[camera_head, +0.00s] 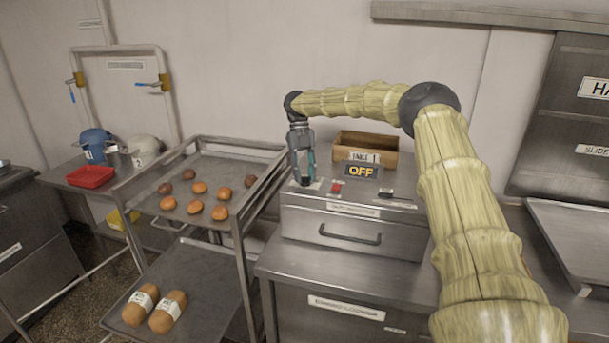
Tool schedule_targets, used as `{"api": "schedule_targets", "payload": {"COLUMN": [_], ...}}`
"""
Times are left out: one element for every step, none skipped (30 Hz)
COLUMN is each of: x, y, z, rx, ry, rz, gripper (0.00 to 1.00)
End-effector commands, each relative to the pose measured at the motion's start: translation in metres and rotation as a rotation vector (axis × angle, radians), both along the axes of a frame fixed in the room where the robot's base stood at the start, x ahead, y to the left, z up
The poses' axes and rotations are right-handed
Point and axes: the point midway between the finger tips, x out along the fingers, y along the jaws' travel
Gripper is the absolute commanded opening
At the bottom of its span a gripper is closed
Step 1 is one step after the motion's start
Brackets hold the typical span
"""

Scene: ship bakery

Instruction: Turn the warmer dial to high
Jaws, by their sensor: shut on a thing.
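The warmer (350,237) is a grey metal box with a drawer handle, standing on a steel counter. A small sign on its top reads OFF (362,171). My gripper (304,180) points down at the left part of the warmer's top and is shut on a small dark dial (305,182). The fingers hide most of the dial, so I cannot read its setting. A red button or light (337,187) sits on the top just right of my gripper.
A wooden box (366,142) with a label stands behind the sign. A rack (231,170) with buns on its tray is left of the warmer, and a lower tray (207,280) holds two wrapped loaves. The counter (345,281) in front of the warmer is bare.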

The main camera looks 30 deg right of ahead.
Motion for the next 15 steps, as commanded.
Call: {"api": "schedule_targets", "payload": {"x": [0.0014,0.0014,0.0013,0.0013,0.0013,0.0012,0.0012,0.0012,0.0012,0.0012,0.0012,0.0012,0.0011,0.0011,0.0012], "y": [-0.0019,-0.0019,-0.002,-0.0021,-0.0021,-0.0021,-0.0021,-0.0022,-0.0022,-0.0023,-0.0023,-0.0023,-0.0022,-0.0022,-0.0023], "z": [0.0027,0.0027,0.0028,0.0028,0.0029,0.0029,0.0029,0.003,0.003,0.003,0.003,0.0031,0.0032,0.0032,0.0031], "rx": [-0.001,-0.001,-0.001,-0.001,-0.001,-0.001,-0.001,-0.001,-0.001,-0.001,-0.001,-0.001,-0.001,-0.001,-0.001], "ry": [-0.007,-0.007,-0.007,-0.007,-0.007,-0.007,-0.007,-0.007,-0.007,-0.007,-0.007,-0.007,-0.007,-0.007,-0.007], "rz": [-0.016,-0.023,-0.034,-0.039,-0.044,-0.048,-0.051,-0.055,-0.057,-0.058,-0.059,-0.06,-0.06,-0.06,-0.059], "gripper": [0.08,0.08,0.08,0.08,0.08,0.08,0.08,0.08,0.08,0.08,0.08,0.08,0.08,0.08,0.08]}}
